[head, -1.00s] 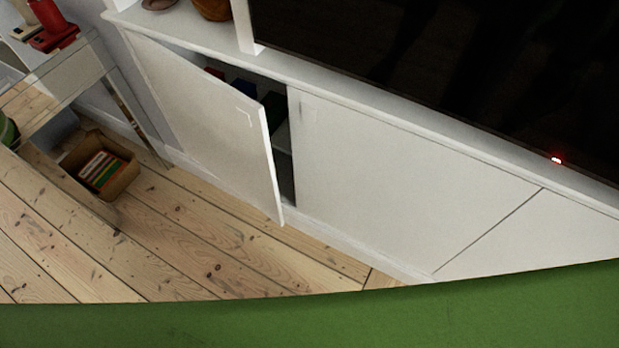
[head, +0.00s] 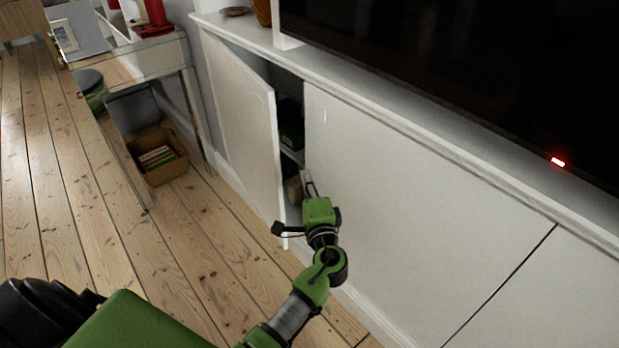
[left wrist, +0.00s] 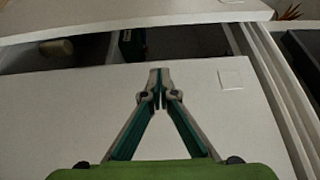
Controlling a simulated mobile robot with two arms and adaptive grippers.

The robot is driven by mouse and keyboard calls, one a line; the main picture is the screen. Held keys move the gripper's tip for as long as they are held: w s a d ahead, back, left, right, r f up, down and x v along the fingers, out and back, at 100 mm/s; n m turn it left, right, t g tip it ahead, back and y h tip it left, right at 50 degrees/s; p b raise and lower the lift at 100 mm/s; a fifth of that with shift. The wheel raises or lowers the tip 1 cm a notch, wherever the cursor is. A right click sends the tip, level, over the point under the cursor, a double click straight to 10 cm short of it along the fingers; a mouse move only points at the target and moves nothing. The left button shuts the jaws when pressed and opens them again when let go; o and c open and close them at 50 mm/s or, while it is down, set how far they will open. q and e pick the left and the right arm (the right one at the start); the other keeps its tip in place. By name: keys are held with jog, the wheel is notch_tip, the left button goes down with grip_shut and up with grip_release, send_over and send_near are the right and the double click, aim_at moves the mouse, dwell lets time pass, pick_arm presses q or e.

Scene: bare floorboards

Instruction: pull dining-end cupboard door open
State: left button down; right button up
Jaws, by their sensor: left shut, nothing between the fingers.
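The white cupboard door (head: 240,130) at the dining end stands ajar in the head view, its free edge swung out from the cabinet. A dark gap (head: 290,125) behind that edge shows a shelf and several items. My left gripper (head: 311,188) is at the lower part of the gap, right of the door's free edge; I cannot tell whether it touches the door. In the left wrist view the fingertips (left wrist: 158,75) are together and empty, over a white panel (left wrist: 210,110) with a small square mark. My right gripper is not in view.
A closed white door (head: 400,180) lies right of the gap, under a ledge and a black screen (head: 450,70). A cardboard box (head: 165,172) with books stands under a side table (head: 160,58) at left. The floorboards (head: 190,240) before the open door are clear.

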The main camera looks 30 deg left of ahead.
pick_arm(q)
jog(key=x, duration=1)
jog(key=s+a, duration=0.2)
jog(key=s, duration=0.1)
jog(key=shift+s+a, duration=0.2)
jog(key=shift+s, duration=0.05)
jog(key=shift+s, duration=0.1)
